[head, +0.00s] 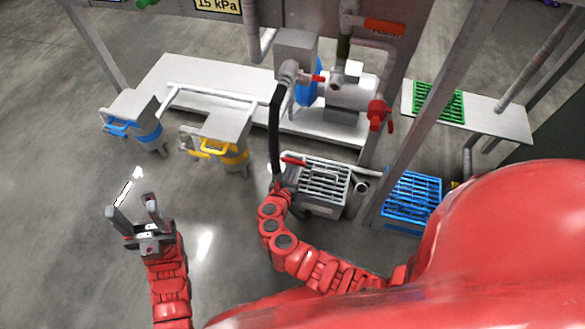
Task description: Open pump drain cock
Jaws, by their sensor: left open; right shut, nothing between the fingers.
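The pump (345,88), with a grey body and a blue ring, sits on the white bench at the back. A small red handle (319,78) shows on its left side. Another red lever (294,160) lies by the grated drain box below the bench. I cannot tell from this view which is the drain cock. My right gripper (277,184) is shut beside the left edge of the grated box, near the lower end of a dark hose; its fingertips are small and partly hidden. My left gripper (131,204) is open and empty over bare floor at the left.
A dark hose (274,135) runs down from the pump. A red valve (376,114) is on the pump's right. Blue-handled (133,116) and yellow-handled (222,135) grey units stand left. A grated box (322,181), blue crate (411,197) and green crate (438,101) are right. Frame posts obstruct.

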